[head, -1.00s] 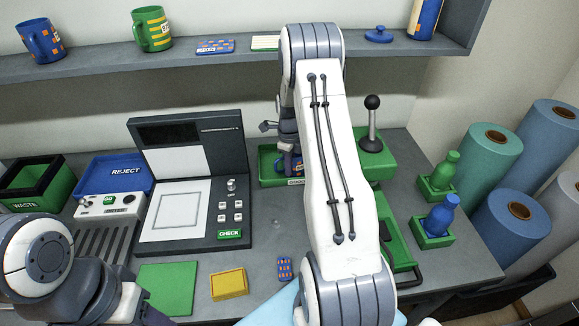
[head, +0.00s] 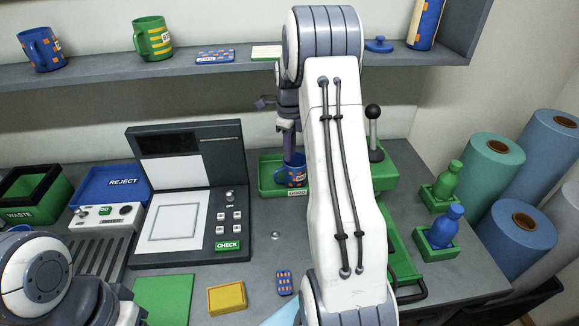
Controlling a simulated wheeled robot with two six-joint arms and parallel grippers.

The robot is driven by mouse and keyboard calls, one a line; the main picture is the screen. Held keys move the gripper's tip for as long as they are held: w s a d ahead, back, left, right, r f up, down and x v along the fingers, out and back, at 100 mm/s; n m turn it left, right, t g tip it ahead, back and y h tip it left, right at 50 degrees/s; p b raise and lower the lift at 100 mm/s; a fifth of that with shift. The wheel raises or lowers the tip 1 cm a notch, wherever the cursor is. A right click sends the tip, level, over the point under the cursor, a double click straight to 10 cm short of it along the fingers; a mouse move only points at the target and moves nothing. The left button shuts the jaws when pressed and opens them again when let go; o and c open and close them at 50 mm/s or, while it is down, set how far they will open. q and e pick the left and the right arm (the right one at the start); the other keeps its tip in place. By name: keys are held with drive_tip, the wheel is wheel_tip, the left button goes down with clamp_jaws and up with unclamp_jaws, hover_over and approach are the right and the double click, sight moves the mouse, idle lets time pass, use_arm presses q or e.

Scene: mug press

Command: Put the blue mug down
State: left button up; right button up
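The blue mug (head: 291,177) with an orange pattern stands upright in the green tray labelled GOOD (head: 270,186), behind my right arm. My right gripper (head: 289,155) points down from above, with its fingers at or just over the mug's rim. The opening between the fingers is too small and partly hidden to tell, and so is whether they touch the mug. The mug's right side is close to my forearm. Of my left arm, only a part shows at the lower left, and its fingertips are not visible.
The press with its black-knobbed lever (head: 373,125) stands right of the tray. A checking station (head: 188,195) is to the left, with a REJECT tray (head: 113,183) and a WASTE bin (head: 33,195) beyond. Bottles (head: 446,180) in green holders stand at the right. Another blue mug (head: 43,50) is on the shelf.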

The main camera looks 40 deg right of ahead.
drive_tip(key=shift+r, duration=0.8)
drive_tip(key=shift+a, duration=0.15)
drive_tip(key=s+a+r+n, duration=0.25)
drive_tip(key=a+n, duration=0.35)
drive_tip(key=a, duration=0.3)
drive_tip(key=s+a+r+n, duration=0.1)
drive_tip(key=s+a+n, duration=0.2)
drive_tip(key=a+n, duration=0.55)
drive_tip(key=s+a+r+n, duration=0.2)
drive_tip(key=a+n, duration=0.3)
drive_tip(key=a, duration=0.6)
drive_tip(key=s+a+n, duration=0.4)
drive_tip(key=s+n, duration=0.5)
drive_tip(key=s, duration=0.1)
drive_tip(key=s+a+f+n+y, duration=0.1)
drive_tip(key=s+a+n, duration=0.3)
drive_tip(key=s+n, duration=0.6)
drive_tip(key=shift+a+f, duration=0.15)
drive_tip(key=shift+a, duration=0.1)
